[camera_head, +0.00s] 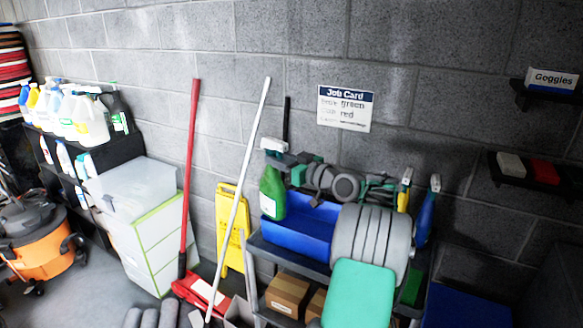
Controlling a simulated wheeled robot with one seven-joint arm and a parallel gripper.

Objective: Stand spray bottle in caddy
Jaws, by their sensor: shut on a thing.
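A green spray bottle (272,194) with a pale trigger head stands upright at the left end of the blue caddy (298,246) on the cart. Its base overlaps the caddy's left side, and I cannot tell whether it rests inside or hangs just above. My gripper (284,159) is shut on the bottle near its neck; my arm reaches in from the right, and the fingers are small and partly hidden. A yellow bottle (403,192) and a blue bottle (427,216) stand at the right, partly hidden by my arm.
A white pole (240,190), a red pole (190,170) and a yellow floor sign (228,225) stand left of the cart. Cardboard boxes (287,293) sit on the lower shelf. A blue bin (466,306) is lower right.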

